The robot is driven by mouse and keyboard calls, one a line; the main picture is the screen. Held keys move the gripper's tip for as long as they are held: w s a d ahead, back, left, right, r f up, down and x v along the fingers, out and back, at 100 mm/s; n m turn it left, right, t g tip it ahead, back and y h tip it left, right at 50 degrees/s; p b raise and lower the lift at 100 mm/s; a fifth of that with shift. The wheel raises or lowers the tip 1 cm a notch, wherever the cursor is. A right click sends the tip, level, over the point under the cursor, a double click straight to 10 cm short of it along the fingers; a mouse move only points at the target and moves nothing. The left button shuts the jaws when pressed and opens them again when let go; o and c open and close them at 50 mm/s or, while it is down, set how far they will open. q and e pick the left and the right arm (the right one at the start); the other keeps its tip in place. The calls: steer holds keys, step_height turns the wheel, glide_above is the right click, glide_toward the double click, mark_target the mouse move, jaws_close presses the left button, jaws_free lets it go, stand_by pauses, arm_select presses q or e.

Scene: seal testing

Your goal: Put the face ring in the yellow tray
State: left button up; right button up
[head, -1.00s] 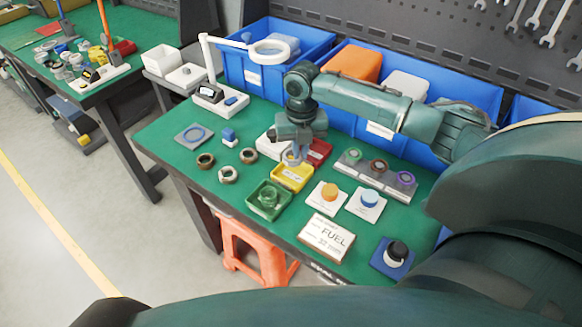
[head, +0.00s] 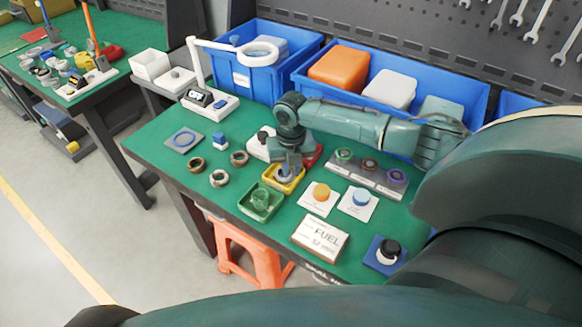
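The yellow tray (head: 297,184) sits on the green bench, behind and to the right of the green tray. My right gripper (head: 289,169) points down into the yellow tray. Its fingers appear closed on a small grey ring (head: 284,177), taken to be the face ring, which is low inside the tray walls. The fingers hide part of the ring, and whether it touches the tray floor is not clear. My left gripper is not in view.
The green tray (head: 250,211) with a clear green part stands in front. A red tray (head: 313,156) and a ring stand (head: 367,176) are close by. Blue bins (head: 450,105) line the back.

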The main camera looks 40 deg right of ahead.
mark_target(291, 172)
steer(key=shift+r, duration=0.1)
step_height(291, 172, up, 12)
stand_by(0.6)
stand_by(0.4)
